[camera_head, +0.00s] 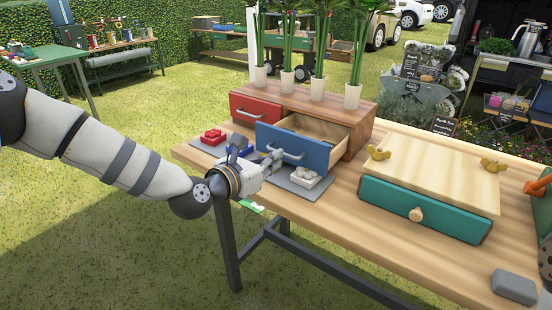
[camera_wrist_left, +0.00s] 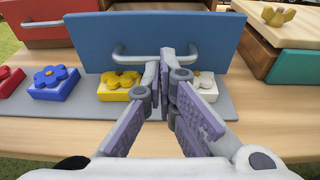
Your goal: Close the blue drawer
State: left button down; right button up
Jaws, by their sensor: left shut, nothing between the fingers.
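The blue drawer (camera_head: 293,148) stands pulled out of the wooden cabinet (camera_head: 330,107), with its empty inside showing from above. Its blue front with a grey bar handle fills the upper middle of the left wrist view (camera_wrist_left: 215,30). My left gripper (camera_head: 273,160) is at the front of the drawer by the handle; its fingers are shut with nothing between them. In the left wrist view the fingertips (camera_wrist_left: 166,58) overlap the handle (camera_wrist_left: 130,55); I cannot tell whether they touch it. My right gripper does not show.
A red drawer (camera_head: 255,110) beside it is shut. A grey mat (camera_wrist_left: 225,105) below holds red, blue (camera_wrist_left: 53,82), yellow (camera_wrist_left: 117,86) and white (camera_wrist_left: 203,84) flower blocks. A green-drawered box (camera_head: 430,207) stands to the right. Potted plants (camera_head: 318,88) top the cabinet.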

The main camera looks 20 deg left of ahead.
aim_at(304, 138)
pick_arm(q)
jog(key=shift+w+d+f, duration=0.1)
jog(key=shift+w+d, duration=0.1)
jog(key=shift+w, duration=0.5)
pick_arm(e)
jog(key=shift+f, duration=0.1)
